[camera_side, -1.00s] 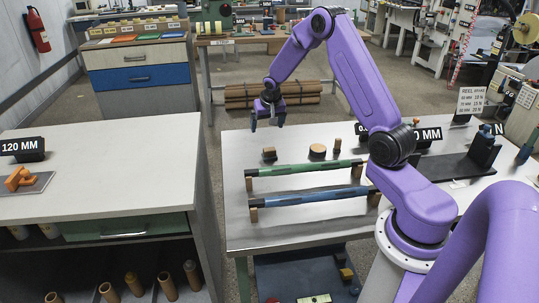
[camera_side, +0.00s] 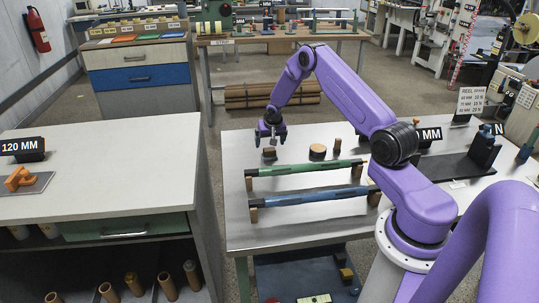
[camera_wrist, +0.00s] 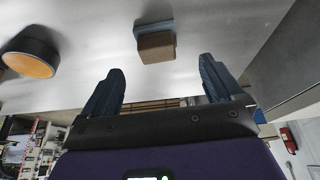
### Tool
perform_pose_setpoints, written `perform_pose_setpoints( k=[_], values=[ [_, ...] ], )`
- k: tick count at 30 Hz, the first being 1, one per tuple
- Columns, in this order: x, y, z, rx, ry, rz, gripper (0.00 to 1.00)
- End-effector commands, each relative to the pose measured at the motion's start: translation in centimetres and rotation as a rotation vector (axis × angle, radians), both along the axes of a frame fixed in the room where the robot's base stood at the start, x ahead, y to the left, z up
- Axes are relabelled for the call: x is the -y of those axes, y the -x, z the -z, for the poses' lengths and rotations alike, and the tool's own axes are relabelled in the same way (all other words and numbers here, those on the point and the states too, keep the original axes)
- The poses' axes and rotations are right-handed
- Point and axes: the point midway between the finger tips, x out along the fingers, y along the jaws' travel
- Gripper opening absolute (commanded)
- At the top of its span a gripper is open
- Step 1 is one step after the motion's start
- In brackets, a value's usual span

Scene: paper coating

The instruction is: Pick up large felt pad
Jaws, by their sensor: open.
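A small block (camera_side: 269,153) with a brown part and a dark blue-grey part stands on the metal table, and it also shows in the wrist view (camera_wrist: 156,45). A wider round piece (camera_side: 317,152) with a brown face and dark side stands to its right; it is at the upper left of the wrist view (camera_wrist: 30,54). I cannot tell by looks alone which is the large felt pad. My gripper (camera_side: 270,136) is open and empty just above the block. In the wrist view the block lies just beyond the gap between its fingertips (camera_wrist: 160,68).
A green bar (camera_side: 300,169) and a blue bar (camera_side: 310,197) lie on supports nearer the camera. A small brown cylinder (camera_side: 337,145) stands right of the round piece. The bench (camera_side: 90,180) at left is separated from the table by a gap.

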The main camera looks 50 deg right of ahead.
Motion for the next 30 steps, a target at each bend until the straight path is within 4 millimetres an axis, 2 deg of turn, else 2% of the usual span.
perform_pose_setpoints(
  k=[10,21,30],
  values=[
    [0.5,-0.5,2.0,-0.001,-0.001,0.0,0.94],
    [1.5,-1.3,5.8,0.0,0.0,0.0,0.94],
    [1.7,-1.5,6.2,0.0,0.001,-0.001,0.94]
  ],
)
